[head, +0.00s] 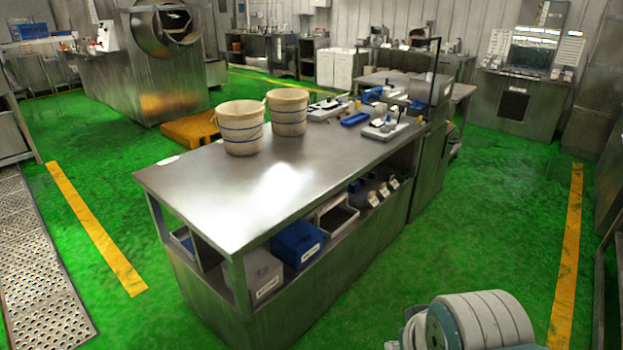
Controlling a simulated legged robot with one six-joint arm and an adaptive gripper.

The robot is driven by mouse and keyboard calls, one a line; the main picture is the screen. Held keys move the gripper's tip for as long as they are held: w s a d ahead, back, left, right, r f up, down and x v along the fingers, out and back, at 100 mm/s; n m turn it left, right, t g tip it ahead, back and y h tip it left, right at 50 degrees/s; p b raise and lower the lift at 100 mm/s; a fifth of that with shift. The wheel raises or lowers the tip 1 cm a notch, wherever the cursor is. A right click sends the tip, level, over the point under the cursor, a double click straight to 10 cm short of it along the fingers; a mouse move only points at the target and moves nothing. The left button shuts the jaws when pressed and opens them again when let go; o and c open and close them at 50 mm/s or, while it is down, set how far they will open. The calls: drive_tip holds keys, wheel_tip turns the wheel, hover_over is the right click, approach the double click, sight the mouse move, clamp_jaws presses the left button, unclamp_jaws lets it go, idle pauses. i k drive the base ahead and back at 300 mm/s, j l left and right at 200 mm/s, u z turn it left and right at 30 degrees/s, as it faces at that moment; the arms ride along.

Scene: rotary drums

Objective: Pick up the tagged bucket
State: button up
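Two cream-white buckets with blue bands stand upright on the steel table (190,195). The nearer bucket (242,130) is on the left, close to the table's far left edge. The other bucket (288,112) stands just behind it to the right. Both look open at the top. I cannot make out a tag on either bucket at this size. My gripper is not in view. Only a rounded grey and teal part, apparently of my arm, shows at the bottom right, well apart from the buckets.
The table's near left top is clear. Tools and a blue tray (354,119) lie at its far right. Bins, including a blue bin (297,244), sit on the shelf below. An orange pallet (190,128) lies behind the table. Green floor is free on both sides.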

sight(287, 110)
drive_tip(key=i+l+z, duration=0.1)
drive_tip(key=i+l, duration=0.65)
drive_tip(key=i, duration=0.2)
drive_tip(key=i+l+z, duration=0.15)
drive_tip(key=i+l, duration=0.2)
drive_tip(key=i+l+z, duration=0.1)
drive_tip(key=i+l, duration=0.2)
drive_tip(key=i, duration=0.3)
drive_tip(key=i+l, duration=0.25)
drive_tip(key=i, duration=0.25)
drive_tip(key=i+l+z, duration=0.15)
drive_tip(key=i, duration=0.35)
drive_tip(key=l+u, duration=0.1)
drive_tip(key=u, duration=2.2)
drive_tip(key=i+j+u, duration=0.1)
drive_tip(key=j+u, duration=0.15)
drive_tip(key=j, duration=0.15)
drive_tip(key=i+j+u, duration=0.1)
drive_tip(key=j+u, duration=0.2)
drive_tip(key=i+j+u, duration=0.25)
drive_tip(key=j, duration=0.25)
drive_tip(key=i+j+u, duration=0.1)
drive_tip(key=j+u, duration=0.15)
drive_tip(key=j, duration=0.1)
